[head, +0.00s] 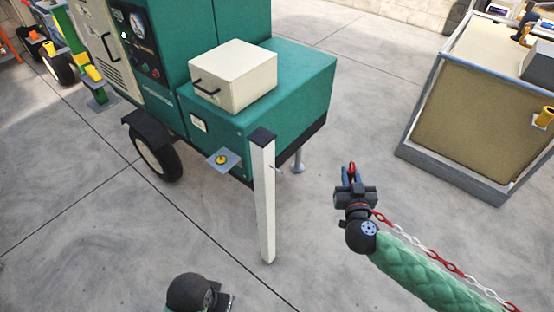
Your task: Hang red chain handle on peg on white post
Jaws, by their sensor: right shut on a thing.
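The white post (264,205) stands upright on the floor near the middle, with a dark cap on top. A small thin peg (278,169) sticks out from its right side. My right gripper (351,174) is to the right of the post, apart from it, and shut on the red chain handle (352,167), of which only a small red part shows between the fingers. A red and white chain (440,259) runs along my right arm to the bottom right. My left wrist shows at the bottom edge; its fingers cannot be made out.
A green generator trailer (300,85) stands just behind the post, with a cream box (235,75) on top and a wheel (155,155) at left. A tan container (490,105) in a grey frame stands at right. The floor between post and right gripper is clear.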

